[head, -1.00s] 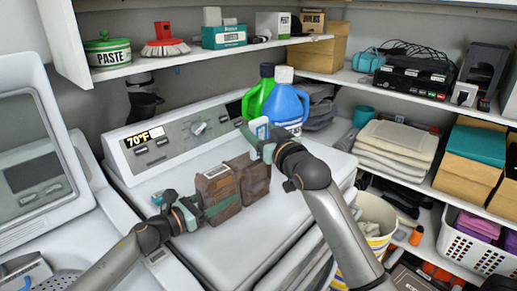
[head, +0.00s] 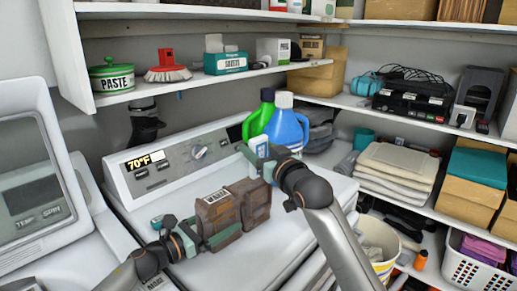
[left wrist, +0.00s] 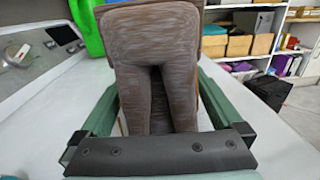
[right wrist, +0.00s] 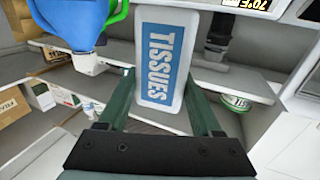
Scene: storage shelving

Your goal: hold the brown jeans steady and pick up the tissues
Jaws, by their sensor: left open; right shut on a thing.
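The brown jeans (head: 222,217) stand folded on top of the white washer. My left gripper (head: 212,234) is open, with its fingers on either side of the jeans; in the left wrist view the jeans (left wrist: 150,50) fill the space between the fingers. The tissues (head: 262,147), a white pack with a blue label, are in my right gripper (head: 260,160), in front of the blue jug. The pack's lower end is hidden by the gripper.
A blue jug (head: 284,128) and a green bottle (head: 262,112) stand behind the tissues at the washer's back. A shelf (head: 200,78) with a paste tin, brush and boxes hangs above. Shelving with towels (head: 395,165) stands right.

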